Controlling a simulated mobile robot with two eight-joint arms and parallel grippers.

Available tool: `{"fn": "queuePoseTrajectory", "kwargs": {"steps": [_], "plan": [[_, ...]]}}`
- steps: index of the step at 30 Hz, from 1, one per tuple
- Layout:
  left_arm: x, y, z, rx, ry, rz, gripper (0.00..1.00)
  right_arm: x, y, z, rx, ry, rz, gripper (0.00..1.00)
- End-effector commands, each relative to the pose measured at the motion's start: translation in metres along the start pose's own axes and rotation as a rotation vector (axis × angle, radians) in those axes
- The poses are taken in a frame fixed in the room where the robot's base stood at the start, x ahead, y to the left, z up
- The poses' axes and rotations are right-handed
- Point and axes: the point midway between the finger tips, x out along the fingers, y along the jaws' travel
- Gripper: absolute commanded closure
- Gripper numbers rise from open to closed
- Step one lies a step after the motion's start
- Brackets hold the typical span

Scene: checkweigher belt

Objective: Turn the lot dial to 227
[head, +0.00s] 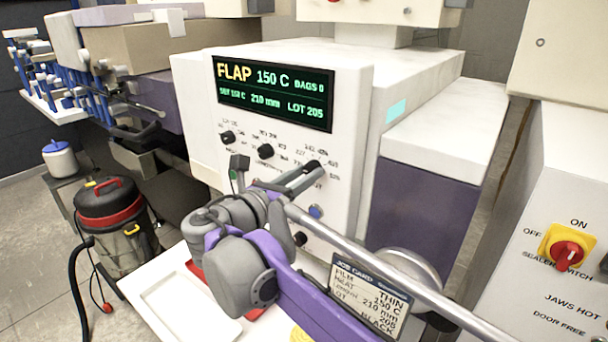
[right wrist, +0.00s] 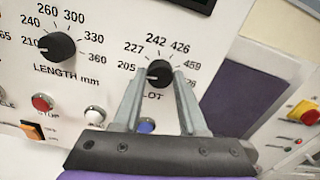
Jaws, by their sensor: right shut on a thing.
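The lot dial (right wrist: 159,72) is a black knob on the white machine face, ringed by the numbers 205, 227, 242, 426, 459 and a last one partly hidden. Its pale mark points left, toward 205. In the head view the lot dial (head: 313,166) is partly covered by my fingers. My right gripper (head: 300,181) is shut on it. In the right wrist view the two grey fingers of my right gripper (right wrist: 157,82) stand on either side of the knob. The display (head: 272,92) reads FLAP, 150 C, 210 mm, LOT 205. My left gripper is not in view.
The length dial (right wrist: 57,47) sits left of the lot dial. A blue button (right wrist: 146,125) lies just below, with white and red buttons to the left. A red-and-yellow switch (head: 567,251) is at right.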

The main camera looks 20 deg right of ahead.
Motion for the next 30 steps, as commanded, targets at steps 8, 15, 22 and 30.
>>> {"fn": "queuePoseTrajectory", "kwargs": {"steps": [8,15,22,30], "plan": [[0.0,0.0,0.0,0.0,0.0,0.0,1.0,0.0,0.0,0.0,0.004,0.0,0.0,1.0],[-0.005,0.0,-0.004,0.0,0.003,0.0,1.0,0.0,0.0,0.001,0.071,0.0,0.0,1.0],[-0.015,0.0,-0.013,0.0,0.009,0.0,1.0,0.0,0.0,0.002,0.229,0.0,0.0,1.0],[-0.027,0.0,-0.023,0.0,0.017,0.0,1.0,0.0,0.0,0.002,0.444,0.0,0.0,1.0]]}}
